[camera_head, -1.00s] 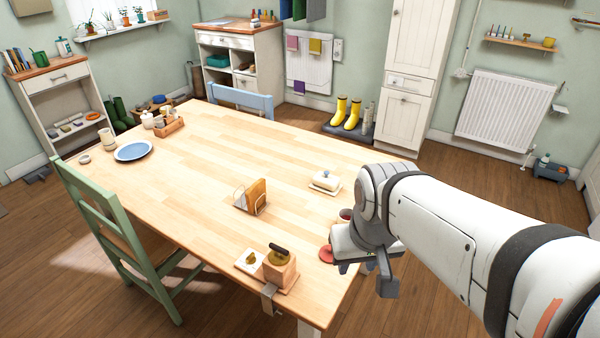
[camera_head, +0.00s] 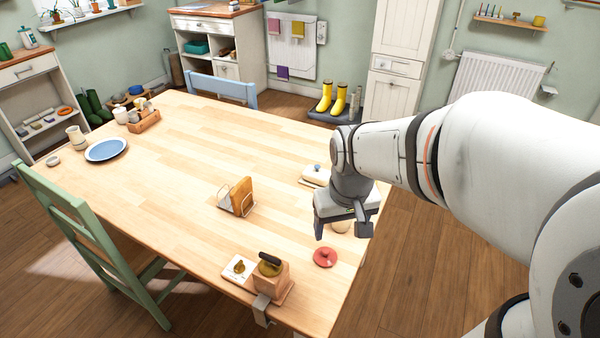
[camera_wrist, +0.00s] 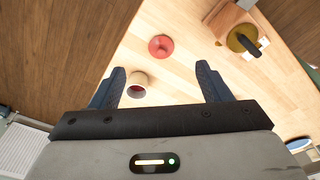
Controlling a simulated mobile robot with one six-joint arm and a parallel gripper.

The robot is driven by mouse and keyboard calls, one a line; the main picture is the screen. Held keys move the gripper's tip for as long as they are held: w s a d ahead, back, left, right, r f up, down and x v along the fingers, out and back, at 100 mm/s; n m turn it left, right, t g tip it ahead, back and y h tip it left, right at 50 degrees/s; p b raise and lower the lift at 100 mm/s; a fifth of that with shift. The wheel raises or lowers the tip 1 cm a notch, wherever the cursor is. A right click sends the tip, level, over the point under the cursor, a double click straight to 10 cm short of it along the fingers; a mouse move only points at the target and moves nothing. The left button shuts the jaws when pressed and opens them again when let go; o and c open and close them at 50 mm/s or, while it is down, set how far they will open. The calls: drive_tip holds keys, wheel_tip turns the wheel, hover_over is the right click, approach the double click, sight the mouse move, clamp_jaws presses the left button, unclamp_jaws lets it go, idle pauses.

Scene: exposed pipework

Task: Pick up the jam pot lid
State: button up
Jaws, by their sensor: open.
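The jam pot lid (camera_head: 324,257) is a round red disc with a small knob, lying on the wooden table near its right edge. In the wrist view the lid (camera_wrist: 161,47) is beyond the fingertips, roughly centred between them. The cream jam pot (camera_head: 341,227) stands behind the lid, partly hidden by my gripper in the head view. In the wrist view the pot (camera_wrist: 138,86) shows an open top with red inside, near the left finger. My gripper (camera_head: 341,231) is open and empty, above the table around the pot; it also shows in the wrist view (camera_wrist: 160,69).
A wooden block with a brass, dark-handled piece (camera_head: 271,272) stands left of the lid at the front edge, beside a white tile (camera_head: 238,268). A toast rack (camera_head: 237,197) and a butter dish (camera_head: 316,175) stand further back. The middle of the table (camera_head: 190,150) is clear.

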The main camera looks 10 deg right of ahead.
sight(326, 250)
drive_tip(key=shift+o, duration=0.5)
drive_tip(key=shift+n+g, duration=0.6)
drive_tip(key=shift+g, duration=0.2)
drive_tip(key=w+f+b, duration=0.1)
drive_tip(key=w+f, duration=0.1)
drive_tip(key=f, duration=0.2)
drive_tip(key=w+f, duration=0.3)
drive_tip(key=w+f+b, duration=0.1)
drive_tip(key=w+f, duration=0.2)
drive_tip(key=f, duration=0.1)
drive_tip(key=shift+w+f+b, duration=0.1)
drive_tip(key=shift+f+b, duration=0.2)
drive_tip(key=shift+f, duration=0.05)
drive_tip(key=f, duration=0.7)
drive_tip(key=shift+s+f+b, duration=0.25)
drive_tip(key=shift+f+b, duration=0.05)
drive_tip(key=shift+b, duration=0.05)
drive_tip(key=shift+c, duration=0.2)
drive_tip(key=c, duration=0.9)
